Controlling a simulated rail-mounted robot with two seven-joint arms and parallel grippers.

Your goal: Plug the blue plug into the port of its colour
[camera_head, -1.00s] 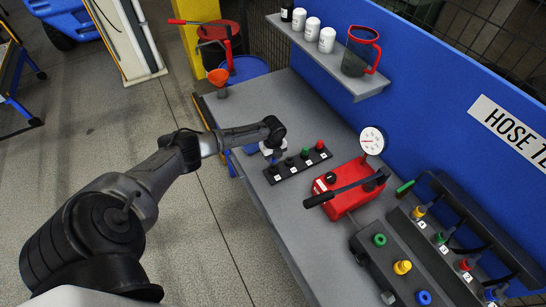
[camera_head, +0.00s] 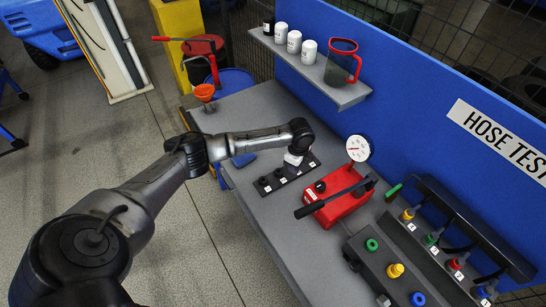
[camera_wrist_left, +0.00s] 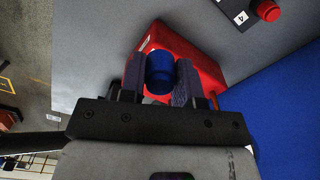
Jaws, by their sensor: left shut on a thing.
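My left gripper (camera_head: 294,157) is above the black strip (camera_head: 271,181) on the bench. In the left wrist view the gripper (camera_wrist_left: 160,82) is shut on the blue plug (camera_wrist_left: 159,68), whose round blue end shows between the two fingers. In the head view the gripper hides the plug and the strip's far end. A dark block (camera_head: 366,260) at the lower right carries a green ring (camera_head: 371,244), a yellow fitting (camera_head: 396,270) and a blue fitting (camera_head: 418,298). I cannot tell for certain which is the blue port. My right gripper is not in view.
A red pump (camera_head: 340,205) with a black handle and a dial gauge (camera_head: 358,148) stands beside the strip. At the right, a rack (camera_head: 470,225) has hoses with coloured ends. A shelf (camera_head: 318,78) with white cans and a jug overhangs the back.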

